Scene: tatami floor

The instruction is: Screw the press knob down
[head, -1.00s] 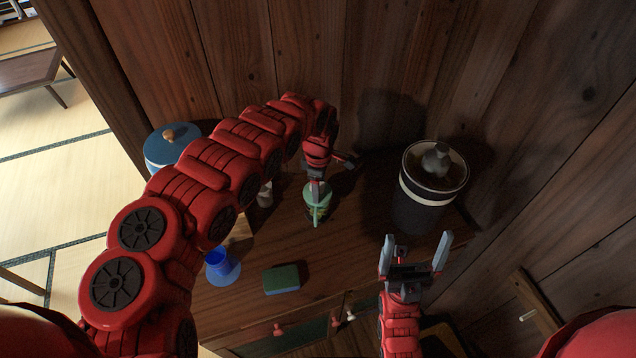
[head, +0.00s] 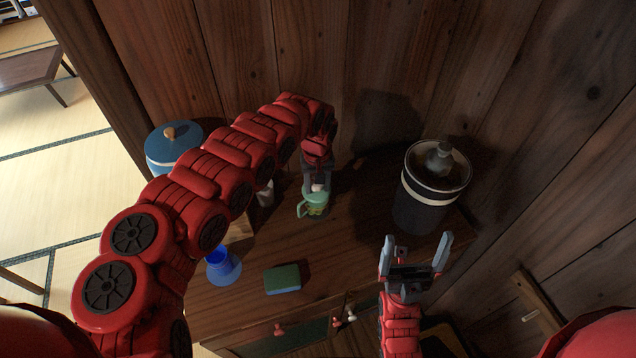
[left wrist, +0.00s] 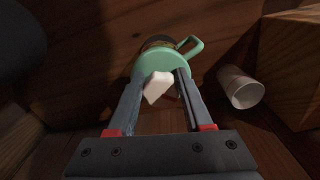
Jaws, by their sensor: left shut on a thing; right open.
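The green press (head: 313,210), with a loop handle on its side, stands on the wooden cabinet top; the left wrist view also shows its round green top (left wrist: 165,62). Its pale knob (left wrist: 157,88) sits between the fingertips of my left gripper (left wrist: 158,84). That gripper (head: 317,186) is shut on the knob from above, and its arm reaches in from the left. In the head view the handle points left. My right gripper (head: 415,258) is open and empty, in front of the dark canister.
A dark lidded canister (head: 420,210) stands right of the press. A blue lidded pot (head: 165,150), a blue cup (head: 222,266), a green sponge (head: 283,279) and a small whitish cup (left wrist: 241,88) stand or lie around it. Wooden walls close in behind and right.

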